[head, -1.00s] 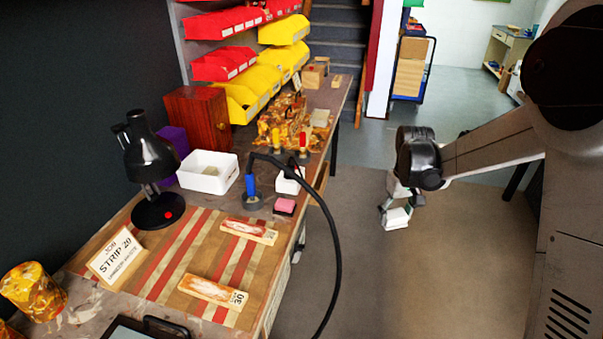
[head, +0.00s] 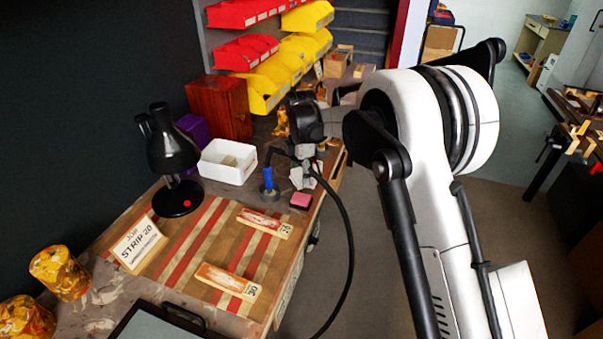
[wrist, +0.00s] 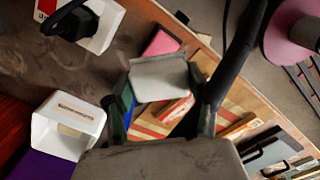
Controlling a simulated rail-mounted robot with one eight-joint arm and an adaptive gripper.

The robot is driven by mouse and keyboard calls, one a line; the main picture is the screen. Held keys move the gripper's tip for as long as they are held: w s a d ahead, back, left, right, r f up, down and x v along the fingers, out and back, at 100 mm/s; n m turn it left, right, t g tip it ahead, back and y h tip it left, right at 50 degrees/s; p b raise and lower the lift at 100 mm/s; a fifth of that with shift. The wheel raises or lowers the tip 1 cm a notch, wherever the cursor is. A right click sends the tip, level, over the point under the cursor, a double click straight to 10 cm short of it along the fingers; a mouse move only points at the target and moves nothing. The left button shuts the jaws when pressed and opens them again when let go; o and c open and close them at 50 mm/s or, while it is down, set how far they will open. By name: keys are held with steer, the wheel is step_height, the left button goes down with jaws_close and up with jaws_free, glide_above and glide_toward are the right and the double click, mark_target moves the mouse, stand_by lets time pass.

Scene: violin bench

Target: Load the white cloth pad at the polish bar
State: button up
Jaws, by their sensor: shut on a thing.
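The white cloth pad (wrist: 158,78) is held between the fingers of my gripper (wrist: 160,92) in the wrist view. The gripper is shut on it, above the bench. The pink block (wrist: 162,43), which looks like the polish bar, lies just beyond the pad in that view; the pad appears apart from it, though the height gap is hard to judge. In the head view the pink block (head: 300,201) sits at the bench's front edge. My gripper (head: 303,172) is just behind and above it, and the pad there is hard to tell from the white box behind.
A blue-handled tool (head: 268,180) with a black cable stands left of the pink block. A white bin (head: 228,161) is behind. A white box (wrist: 95,25) also stands near. Two labelled strips (head: 264,224) (head: 226,281) lie on the striped mat (head: 190,236). A black lamp (head: 172,165) stands left.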

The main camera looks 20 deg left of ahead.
mark_target(301, 197)
steer(key=shift+f+b, duration=1.05)
steer(key=shift+f, duration=1.95)
steer(key=shift+f+b, duration=0.55)
steer(key=shift+b, duration=0.05)
stand_by(0.8)
steer(key=shift+r, duration=0.15)
steer(key=shift+r+p, duration=1.1)
steer(key=shift+r, duration=2.3)
